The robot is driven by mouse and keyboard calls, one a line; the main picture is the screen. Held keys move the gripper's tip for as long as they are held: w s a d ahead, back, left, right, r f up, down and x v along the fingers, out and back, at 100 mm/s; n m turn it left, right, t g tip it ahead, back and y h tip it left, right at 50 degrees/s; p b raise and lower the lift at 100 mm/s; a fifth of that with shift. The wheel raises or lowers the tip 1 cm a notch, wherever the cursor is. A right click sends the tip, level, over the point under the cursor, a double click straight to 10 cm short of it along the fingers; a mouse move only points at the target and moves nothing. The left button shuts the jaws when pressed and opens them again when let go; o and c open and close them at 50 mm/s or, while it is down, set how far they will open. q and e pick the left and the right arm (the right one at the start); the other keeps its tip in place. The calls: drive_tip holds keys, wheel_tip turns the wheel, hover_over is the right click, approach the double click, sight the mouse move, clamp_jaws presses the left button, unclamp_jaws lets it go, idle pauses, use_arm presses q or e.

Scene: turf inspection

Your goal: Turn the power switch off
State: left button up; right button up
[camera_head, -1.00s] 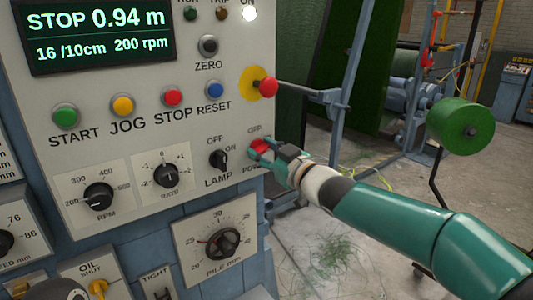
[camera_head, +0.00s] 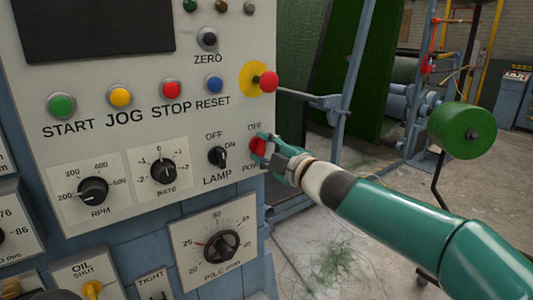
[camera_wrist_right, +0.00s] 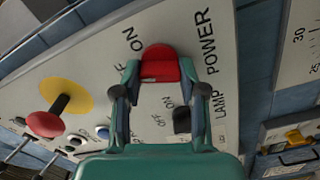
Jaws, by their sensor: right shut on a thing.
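The red power switch (camera_head: 257,147) sits at the right edge of the control panel (camera_head: 130,50), below the label OFF. My right gripper (camera_head: 267,148) reaches it from the right and is shut on it. In the right wrist view the red power switch (camera_wrist_right: 160,64) shows between the fingertips of my right gripper (camera_wrist_right: 160,90), with the words ON and POWER beside it. The display (camera_head: 93,27) on the panel is dark. My left gripper is not in view.
The black lamp switch (camera_head: 218,157) is just left of the power switch. A red mushroom button (camera_head: 267,82) on a yellow disc is above it. The pile dial (camera_head: 220,245) is below. A green roll (camera_head: 462,130) stands at the right beyond my arm.

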drive_tip(key=shift+f+n+b, duration=0.2)
drive_tip(key=shift+n+b, duration=0.35)
drive_tip(key=shift+n, duration=1.45)
drive_tip(key=shift+a+f, duration=0.1)
drive_tip(key=o, duration=1.1)
drive_tip(key=shift+o, duration=0.2)
drive_tip(key=shift+s, duration=0.1)
drive_tip(key=v, duration=1.2)
